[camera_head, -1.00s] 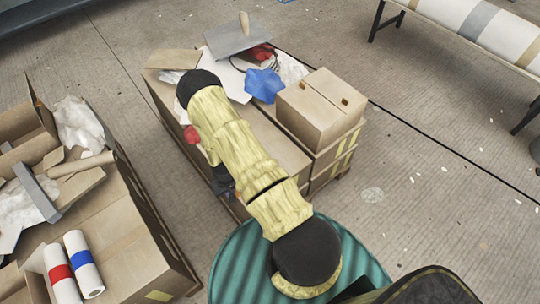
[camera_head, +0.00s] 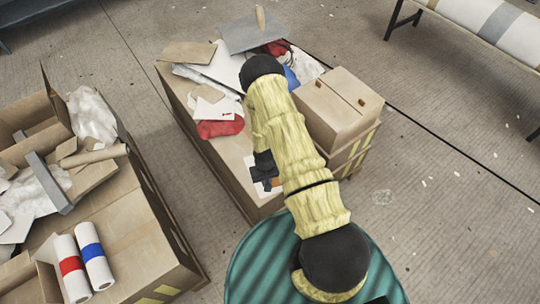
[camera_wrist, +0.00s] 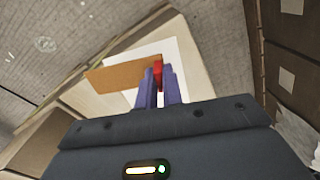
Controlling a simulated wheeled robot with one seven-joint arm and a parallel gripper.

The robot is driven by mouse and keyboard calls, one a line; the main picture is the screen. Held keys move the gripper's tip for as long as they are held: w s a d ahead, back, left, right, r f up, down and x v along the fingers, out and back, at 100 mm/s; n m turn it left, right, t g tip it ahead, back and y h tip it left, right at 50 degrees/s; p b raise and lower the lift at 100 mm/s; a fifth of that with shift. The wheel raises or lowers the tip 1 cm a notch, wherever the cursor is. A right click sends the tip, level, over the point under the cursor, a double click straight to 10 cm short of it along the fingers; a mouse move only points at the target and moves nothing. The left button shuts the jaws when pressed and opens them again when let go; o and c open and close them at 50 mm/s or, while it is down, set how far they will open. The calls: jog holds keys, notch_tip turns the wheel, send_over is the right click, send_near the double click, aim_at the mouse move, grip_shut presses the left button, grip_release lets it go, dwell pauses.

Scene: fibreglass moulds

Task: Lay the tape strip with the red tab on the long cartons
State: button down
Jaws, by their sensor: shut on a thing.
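My gripper (camera_wrist: 160,80) is shut on a red tab (camera_wrist: 158,72) in the wrist view. A flat orange-brown strip (camera_wrist: 115,74) reaches left from the tab, over a white sheet (camera_wrist: 178,50); I cannot tell whether they touch. In the head view my gripper (camera_head: 266,172) is over the near end of a long carton (camera_head: 195,128), with the white sheet (camera_head: 262,188) under it. I take this long carton for one of the long cartons. My arm hides part of its top.
A red cloth (camera_head: 220,128), papers and a grey board with a handle (camera_head: 252,32) lie on the carton. Smaller stacked cartons (camera_head: 340,105) stand to its right. An open carton (camera_head: 130,225) with red- and blue-banded rolls is at left. A ribbed green drum (camera_head: 250,255) is in front.

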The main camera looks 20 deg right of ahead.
jog(key=shift+f, duration=0.1)
jog(key=w+b, duration=0.1)
jog(key=b, duration=0.1)
jog(key=shift+f+b, duration=0.25)
jog(key=shift+b, duration=0.05)
jog(key=w+n+b, duration=0.2)
jog(key=w+b, duration=0.2)
jog(key=b, duration=1.4)
jog(key=shift+d+r, duration=0.1)
jog(key=b, duration=0.3)
jog(key=shift+s+r+n+b, duration=0.1)
jog(key=shift+n+b, duration=0.2)
jog(key=shift+n, duration=0.1)
jog(key=s+r+b, duration=0.1)
jog(key=b, duration=0.3)
jog(key=shift+r+n, duration=0.1)
jog(key=shift+n, duration=0.3)
